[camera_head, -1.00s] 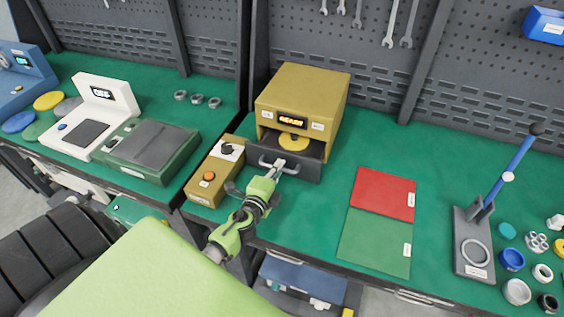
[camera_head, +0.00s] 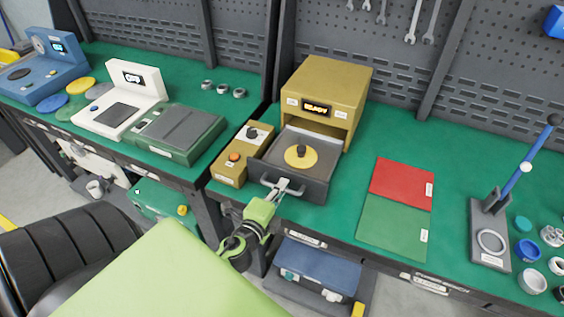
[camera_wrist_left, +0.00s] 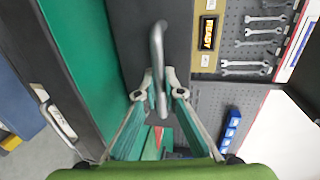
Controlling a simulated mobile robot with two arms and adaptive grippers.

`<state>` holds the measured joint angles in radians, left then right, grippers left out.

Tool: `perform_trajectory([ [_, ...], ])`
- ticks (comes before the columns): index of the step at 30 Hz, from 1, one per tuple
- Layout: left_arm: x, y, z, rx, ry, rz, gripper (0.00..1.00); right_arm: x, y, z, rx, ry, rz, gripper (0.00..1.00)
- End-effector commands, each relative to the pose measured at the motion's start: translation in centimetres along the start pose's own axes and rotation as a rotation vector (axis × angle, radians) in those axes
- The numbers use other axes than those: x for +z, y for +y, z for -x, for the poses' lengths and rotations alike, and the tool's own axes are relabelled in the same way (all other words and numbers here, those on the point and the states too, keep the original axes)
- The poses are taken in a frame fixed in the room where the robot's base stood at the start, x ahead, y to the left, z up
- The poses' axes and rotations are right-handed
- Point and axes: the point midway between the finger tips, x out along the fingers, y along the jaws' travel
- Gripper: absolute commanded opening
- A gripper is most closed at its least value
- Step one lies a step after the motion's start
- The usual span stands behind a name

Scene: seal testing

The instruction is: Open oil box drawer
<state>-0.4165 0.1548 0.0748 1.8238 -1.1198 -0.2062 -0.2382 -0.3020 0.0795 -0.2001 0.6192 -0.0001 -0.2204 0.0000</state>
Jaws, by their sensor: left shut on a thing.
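The oil box (camera_head: 331,88) is a tan cabinet with a lit READY display, standing on the green bench. Its dark drawer (camera_head: 316,189) is pulled well out and carries a yellow disc (camera_head: 301,158) with a dark knob. My left gripper (camera_head: 284,190) is at the drawer's front, shut on the grey drawer handle (camera_head: 270,181). In the left wrist view the fingers (camera_wrist_left: 161,90) sit on either side of the handle bar (camera_wrist_left: 157,50). The right gripper is not in view.
A tan control box (camera_head: 238,168) with an orange button stands left of the drawer. Red (camera_head: 402,182) and green (camera_head: 393,224) mats lie to the right. A lever press (camera_head: 490,235) stands farther right. The bench's front edge is close below the drawer.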

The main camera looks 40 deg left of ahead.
Motion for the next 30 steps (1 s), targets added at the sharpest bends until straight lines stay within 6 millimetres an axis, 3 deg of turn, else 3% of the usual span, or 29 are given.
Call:
perform_trajectory([
  [8,0.0,0.0,0.0,0.000,0.001,0.000,0.00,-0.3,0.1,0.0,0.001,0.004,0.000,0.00],
  [9,0.0,0.0,0.0,0.000,0.001,0.000,0.15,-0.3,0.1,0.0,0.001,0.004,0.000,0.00],
  [20,0.0,0.0,0.3,0.001,0.000,0.001,0.15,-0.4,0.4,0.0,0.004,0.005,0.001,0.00],
  [30,0.0,0.1,5.5,0.003,-0.003,0.003,0.15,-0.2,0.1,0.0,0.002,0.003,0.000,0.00],
])
